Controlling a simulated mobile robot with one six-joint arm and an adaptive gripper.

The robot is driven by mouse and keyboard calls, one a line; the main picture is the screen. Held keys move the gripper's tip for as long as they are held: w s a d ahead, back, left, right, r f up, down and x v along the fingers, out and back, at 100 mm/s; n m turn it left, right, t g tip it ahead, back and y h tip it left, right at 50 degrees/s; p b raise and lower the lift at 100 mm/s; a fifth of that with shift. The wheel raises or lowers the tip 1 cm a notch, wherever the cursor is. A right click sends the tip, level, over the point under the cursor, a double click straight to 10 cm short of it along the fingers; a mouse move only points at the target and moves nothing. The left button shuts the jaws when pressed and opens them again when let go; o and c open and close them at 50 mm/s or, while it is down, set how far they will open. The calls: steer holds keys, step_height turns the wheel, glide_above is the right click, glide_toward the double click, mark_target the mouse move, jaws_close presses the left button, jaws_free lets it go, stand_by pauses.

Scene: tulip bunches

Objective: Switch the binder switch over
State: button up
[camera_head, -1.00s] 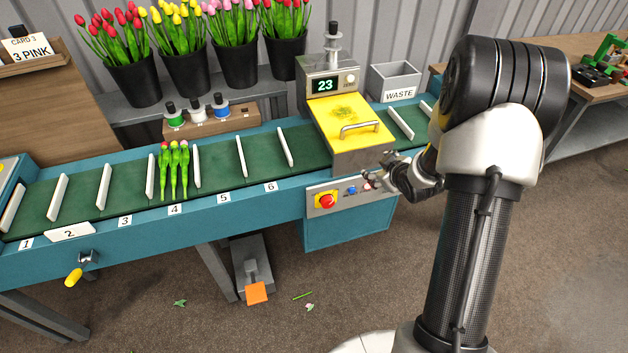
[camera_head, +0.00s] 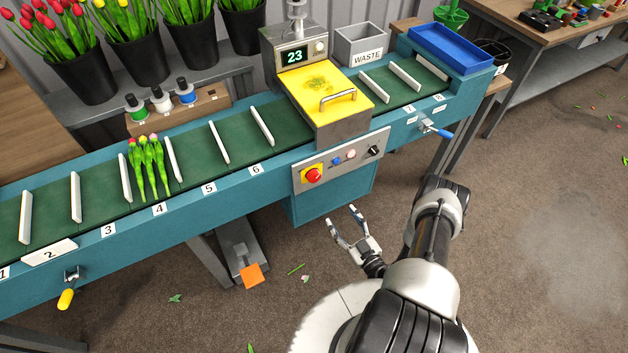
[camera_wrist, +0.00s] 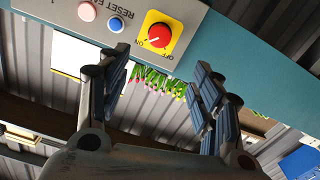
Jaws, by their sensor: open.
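The binder (camera_head: 318,88) is a grey machine with a yellow lid and a display reading 23. On the panel (camera_head: 327,169) below it sits a red rotary switch on a yellow plate (camera_head: 313,175), with a black knob (camera_head: 374,150) at the right end. In the wrist view the red switch (camera_wrist: 157,38) shows with ON and OFF lettering; I cannot tell for sure which one it is set to. My gripper (camera_head: 341,213) is open and empty, below and in front of the panel, apart from it. Its fingers (camera_wrist: 162,60) show in the wrist view.
A blue button (camera_head: 337,160) and a pale button (camera_head: 351,154) sit between the switch and the knob. Green tulips (camera_head: 148,170) lie on the belt near label 4. A foot pedal (camera_head: 251,275) stands on the floor. A blue-handled lever (camera_head: 437,131) sticks out at right.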

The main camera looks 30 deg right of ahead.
mark_target(316, 179)
steer(key=w+b, duration=0.1)
steer(key=w, duration=0.4)
steer(key=w+b, duration=0.2)
steer(key=w, duration=0.4)
steer(key=w+b, duration=0.1)
steer(key=w, duration=0.5)
steer(key=shift+w+a+b, duration=0.15)
steer(key=shift+a+b, duration=0.15)
steer(key=shift+b, duration=0.05)
steer(key=shift+c, duration=0.5)
steer(key=c, duration=1)
